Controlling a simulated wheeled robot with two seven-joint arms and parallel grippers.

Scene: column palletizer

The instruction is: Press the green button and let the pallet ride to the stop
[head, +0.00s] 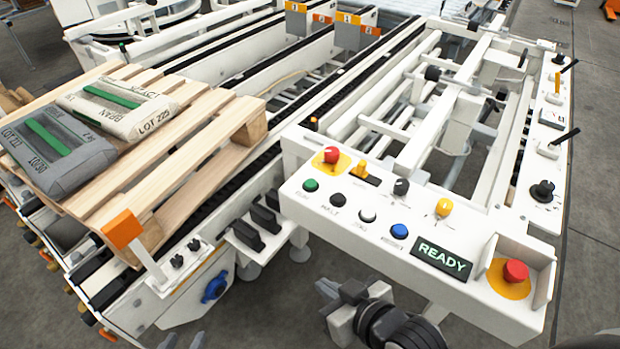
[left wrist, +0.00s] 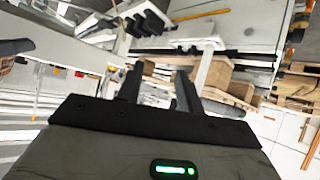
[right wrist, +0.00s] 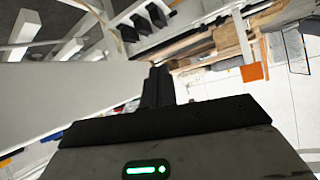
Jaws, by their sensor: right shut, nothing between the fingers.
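The green button (head: 310,185) sits at the left end of the front button row on the white console (head: 290,212), whose display (head: 442,259) reads READY. The wooden pallet (head: 190,172) is on the conveyor at the left, carrying a grey bag (head: 62,155) and a pale bag (head: 120,104). My right gripper (head: 326,289) is shut and empty, below and in front of the console, apart from the green button; its closed fingers show in the right wrist view (right wrist: 160,85). My left gripper (head: 182,341) is at the bottom edge; its fingers stand apart and empty in the left wrist view (left wrist: 158,85).
A red button (head: 331,155) on yellow lies just behind the green one. Black, white and blue (head: 399,230) buttons continue the row. A shrouded red button (head: 515,271) is at the right. An orange plate (head: 122,228) on a post stands near the pallet. Numbered orange-marked blocks (head: 345,30) stand at the conveyor's far end.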

